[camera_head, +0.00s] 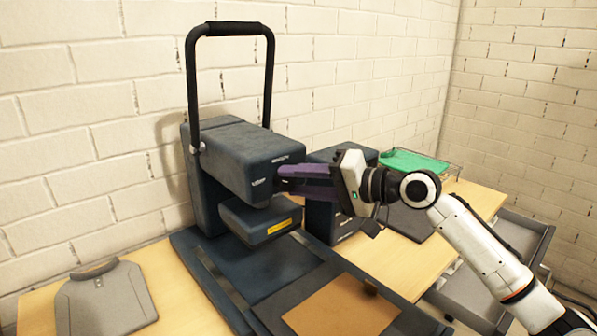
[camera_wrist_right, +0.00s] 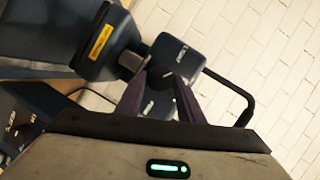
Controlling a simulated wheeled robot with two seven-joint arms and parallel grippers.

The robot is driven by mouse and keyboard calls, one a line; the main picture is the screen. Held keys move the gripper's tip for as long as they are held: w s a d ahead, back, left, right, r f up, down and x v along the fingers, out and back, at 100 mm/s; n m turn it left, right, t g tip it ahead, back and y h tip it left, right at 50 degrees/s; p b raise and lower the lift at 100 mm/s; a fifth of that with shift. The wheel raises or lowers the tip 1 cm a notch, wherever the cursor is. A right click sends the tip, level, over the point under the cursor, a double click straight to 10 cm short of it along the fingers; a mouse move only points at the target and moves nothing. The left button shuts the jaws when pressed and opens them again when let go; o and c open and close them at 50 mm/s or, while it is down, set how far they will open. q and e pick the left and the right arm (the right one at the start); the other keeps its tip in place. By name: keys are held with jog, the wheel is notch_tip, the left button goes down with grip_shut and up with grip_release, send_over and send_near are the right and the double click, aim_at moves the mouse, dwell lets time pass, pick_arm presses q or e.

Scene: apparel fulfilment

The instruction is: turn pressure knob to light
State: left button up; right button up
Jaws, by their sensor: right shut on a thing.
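The dark blue heat press (camera_head: 245,160) stands against the wall, its tall black handle (camera_head: 230,28) upright. My right gripper (camera_head: 284,176) reaches in from the right, with its purple fingers at the front face of the press head. In the right wrist view, the fingertips (camera_wrist_right: 162,76) close around a small dark knob (camera_wrist_right: 160,84) on that face. The knob is mostly hidden by the fingers in the head view. Small white labels sit around it, too small to read surely, so its setting cannot be told. My left gripper is out of view.
A dark box unit (camera_head: 332,220) stands right of the press. A brown board (camera_head: 342,306) lies in front on the press base. A grey garment-shaped plate (camera_head: 104,300) lies at left. A green item (camera_head: 412,162) sits in a wire tray at the back right.

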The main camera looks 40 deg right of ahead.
jog(key=shift+n+g+h+p, duration=0.3)
jog(key=shift+n, duration=0.1)
jog(key=shift+a+n, duration=0.1)
jog(key=shift+n, duration=0.3)
jog(key=shift+h, duration=0.3)
jog(key=o, duration=1.1)
jog(key=shift+c, duration=0.2)
